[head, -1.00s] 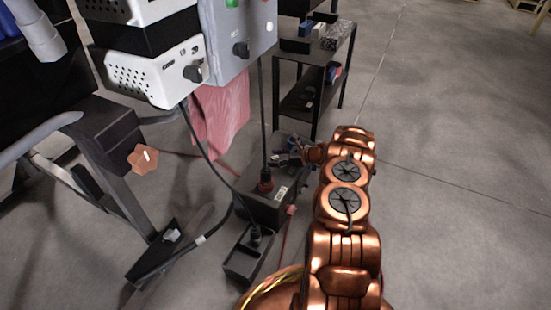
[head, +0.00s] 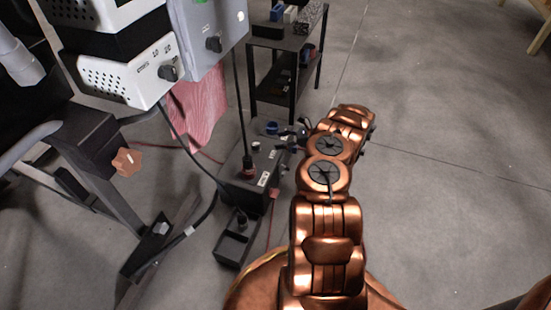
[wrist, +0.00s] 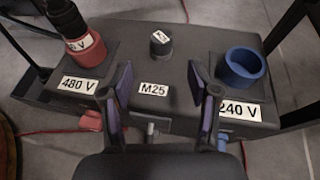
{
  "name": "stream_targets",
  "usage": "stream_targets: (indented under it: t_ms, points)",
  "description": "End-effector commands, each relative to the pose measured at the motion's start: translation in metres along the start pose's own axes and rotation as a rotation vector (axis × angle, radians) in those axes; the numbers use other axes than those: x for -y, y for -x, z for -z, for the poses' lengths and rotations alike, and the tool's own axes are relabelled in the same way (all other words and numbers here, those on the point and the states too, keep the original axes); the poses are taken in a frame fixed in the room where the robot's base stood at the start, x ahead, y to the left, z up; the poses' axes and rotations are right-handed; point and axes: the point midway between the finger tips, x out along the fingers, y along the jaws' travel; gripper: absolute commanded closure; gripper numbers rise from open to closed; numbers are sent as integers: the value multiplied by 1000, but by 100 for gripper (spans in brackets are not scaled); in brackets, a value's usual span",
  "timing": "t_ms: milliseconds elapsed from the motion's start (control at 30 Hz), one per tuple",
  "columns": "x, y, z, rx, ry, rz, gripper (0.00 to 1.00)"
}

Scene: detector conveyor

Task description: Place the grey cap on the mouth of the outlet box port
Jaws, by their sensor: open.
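The black outlet box (head: 240,185) stands on the floor, and its top fills the wrist view (wrist: 120,60). A dark grey cylinder (wrist: 160,43) with a white label on top stands upright behind the M25 label; it looks like the grey cap. I cannot tell whether it is seated on a port mouth. My gripper (wrist: 161,88) is open and empty, its fingers apart on the near side of the cylinder, not around it. In the head view my gripper (head: 292,138) is at the box's right side.
The box's blue 240 V port (wrist: 245,68) is open at right; a red 480 V plug (wrist: 82,48) with a black cable is at left. A shelf (head: 287,75) stands behind. The floor on the right is clear.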

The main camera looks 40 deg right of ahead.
Motion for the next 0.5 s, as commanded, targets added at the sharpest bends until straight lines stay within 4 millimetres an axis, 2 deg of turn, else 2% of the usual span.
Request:
stream_targets:
  t_ms: [167, 267, 500]
  points:
    - [-14, -23, -44, 4, 66, -75, 39]
    - [-29, -41, -80, 2, 129, -140, 39]
    - [-82, -75, -158, -8, 284, -309, 39]
